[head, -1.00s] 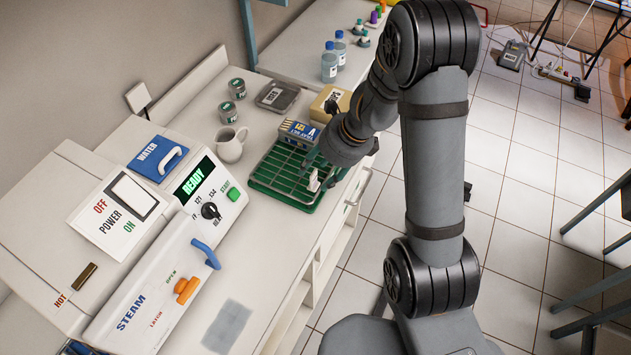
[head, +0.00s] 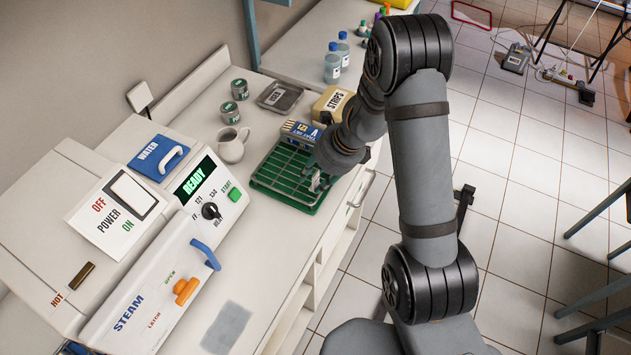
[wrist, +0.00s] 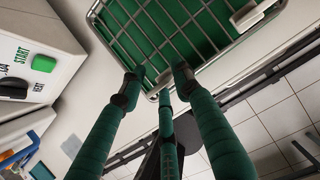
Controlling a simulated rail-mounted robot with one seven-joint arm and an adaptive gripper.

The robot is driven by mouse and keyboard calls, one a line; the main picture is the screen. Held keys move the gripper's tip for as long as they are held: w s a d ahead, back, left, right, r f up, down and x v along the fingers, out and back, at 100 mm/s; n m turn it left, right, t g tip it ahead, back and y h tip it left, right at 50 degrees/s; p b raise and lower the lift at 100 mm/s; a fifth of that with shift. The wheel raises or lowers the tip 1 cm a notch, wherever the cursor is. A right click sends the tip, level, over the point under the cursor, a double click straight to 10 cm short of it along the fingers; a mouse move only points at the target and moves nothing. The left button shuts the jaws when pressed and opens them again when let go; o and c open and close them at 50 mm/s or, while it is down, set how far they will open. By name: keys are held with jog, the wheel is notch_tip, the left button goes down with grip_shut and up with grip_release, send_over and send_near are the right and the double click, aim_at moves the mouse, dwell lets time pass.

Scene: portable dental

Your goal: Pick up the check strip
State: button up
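I cannot make out a check strip for certain. A tan box marked STRIPS (head: 333,104) stands at the counter's back right. In the wrist view, a small pale piece (wrist: 247,16) lies at the wire grid of the green tray (wrist: 96,16), right of my fingers; I cannot tell whether it is the strip. In the head view, my gripper (head: 318,183) is at the right side of the green tray (head: 262,186), partly hidden by my wrist.
A blue-labelled box (head: 300,131) sits at the tray's back edge. The steam unit (head: 150,285) fills the left. The counter in front of the tray is mostly clear.

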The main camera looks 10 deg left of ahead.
grip_shut()
jog(key=shift+r, duration=0.15)
dwell(0.4)
